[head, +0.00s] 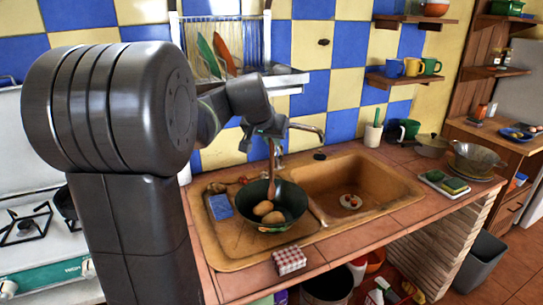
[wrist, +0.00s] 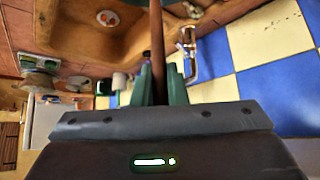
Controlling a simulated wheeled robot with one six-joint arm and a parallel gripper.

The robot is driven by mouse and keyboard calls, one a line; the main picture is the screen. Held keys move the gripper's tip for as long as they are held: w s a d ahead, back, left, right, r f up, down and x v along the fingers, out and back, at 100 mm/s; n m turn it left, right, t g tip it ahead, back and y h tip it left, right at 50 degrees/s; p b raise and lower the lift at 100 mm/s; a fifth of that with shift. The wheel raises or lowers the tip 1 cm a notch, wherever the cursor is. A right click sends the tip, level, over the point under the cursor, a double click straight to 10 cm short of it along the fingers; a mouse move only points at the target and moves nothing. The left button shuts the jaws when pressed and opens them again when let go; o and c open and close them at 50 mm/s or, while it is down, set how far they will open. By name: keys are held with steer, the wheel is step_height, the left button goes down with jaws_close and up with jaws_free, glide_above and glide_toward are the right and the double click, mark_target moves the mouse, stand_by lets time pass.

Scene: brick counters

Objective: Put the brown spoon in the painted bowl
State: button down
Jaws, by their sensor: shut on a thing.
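The brown spoon (head: 271,168) hangs upright from my gripper (head: 271,134) in the head view. Its lower end overlaps the dark painted bowl (head: 293,203); I cannot tell whether it touches the bowl. The bowl stands on the left side of the sink unit and holds brown, potato-like things (head: 263,208). In the wrist view, my gripper's green fingers (wrist: 159,84) are shut on the spoon's handle (wrist: 157,45). The spoon's far end is out of that view.
A blue sponge (head: 220,206) lies left of the bowl. A dish rack (head: 225,45) hangs above.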

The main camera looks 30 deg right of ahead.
mark_target(271, 150)
step_height(271, 150, down, 4)
steer(key=shift+r, duration=0.2)
steer(key=shift+f+b, duration=0.65)
steer(key=shift+b, duration=0.1)
steer(key=c, duration=1.5)
jaws_free()
steer(key=shift+o, duration=0.2)
steer(key=shift+r, duration=0.2)
steer(key=shift+r+p, duration=0.3)
steer(key=shift+p, duration=0.25)
steer(key=v, duration=1.2)
